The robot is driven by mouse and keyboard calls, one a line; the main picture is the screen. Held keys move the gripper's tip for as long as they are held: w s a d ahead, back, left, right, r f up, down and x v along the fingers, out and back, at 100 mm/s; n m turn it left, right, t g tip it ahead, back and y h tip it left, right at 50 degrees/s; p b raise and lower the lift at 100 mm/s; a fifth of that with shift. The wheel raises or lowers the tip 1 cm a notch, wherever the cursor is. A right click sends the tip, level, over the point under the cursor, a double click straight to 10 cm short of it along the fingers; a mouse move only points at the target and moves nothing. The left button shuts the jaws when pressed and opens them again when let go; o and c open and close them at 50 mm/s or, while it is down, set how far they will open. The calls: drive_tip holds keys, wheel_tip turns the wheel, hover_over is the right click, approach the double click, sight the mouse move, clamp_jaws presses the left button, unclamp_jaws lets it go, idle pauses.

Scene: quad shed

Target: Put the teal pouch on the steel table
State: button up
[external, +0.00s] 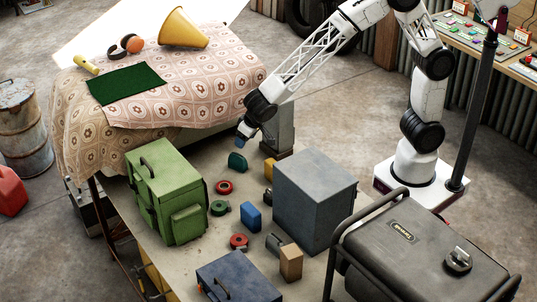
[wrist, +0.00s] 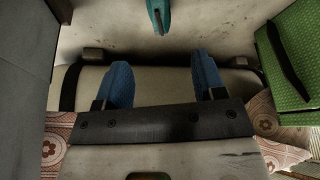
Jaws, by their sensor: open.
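The teal pouch (external: 237,162) stands on the worn grey-beige worktop (external: 185,252), near its far end, between the green box and the grey box. In the wrist view the teal pouch (wrist: 159,14) is at the top edge, partly cut off, beyond my fingertips and between them from side to side. My gripper (external: 243,134) hangs above the far end of the worktop, apart from the pouch. In the wrist view its blue fingers (wrist: 161,62) are spread with nothing held between them. I cannot tell for certain which surface is the steel table.
A green box (external: 167,190) and a tall grey box (external: 313,200) flank the pouch. Tape rolls (external: 224,187), a blue block (external: 251,217) and a dark blue case (external: 238,279) crowd nearer. A cloth-covered table (external: 185,88) behind holds a green mat (external: 126,84) and yellow cone (external: 183,29).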

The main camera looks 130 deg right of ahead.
drive_tip(key=s+a+r+n+y, duration=0.1)
drive_tip(key=s+a+r+n, duration=0.2)
drive_tip(key=s+a+r, duration=0.5)
drive_tip(key=s+a+r+n, duration=0.3)
drive_tip(key=s+a+r, duration=0.2)
drive_tip(key=s+a, duration=0.4)
drive_tip(key=s+a+r+n+y, duration=0.1)
drive_tip(key=s+a+n, duration=0.2)
drive_tip(key=s+a, duration=0.3)
drive_tip(key=s+a+r+n+t+y, duration=0.1)
drive_tip(key=s+a+n, duration=0.3)
drive_tip(key=s, duration=1)
drive_tip(key=a+y, duration=0.1)
drive_tip(key=a, duration=0.2)
drive_tip(key=shift+a+r, duration=0.25)
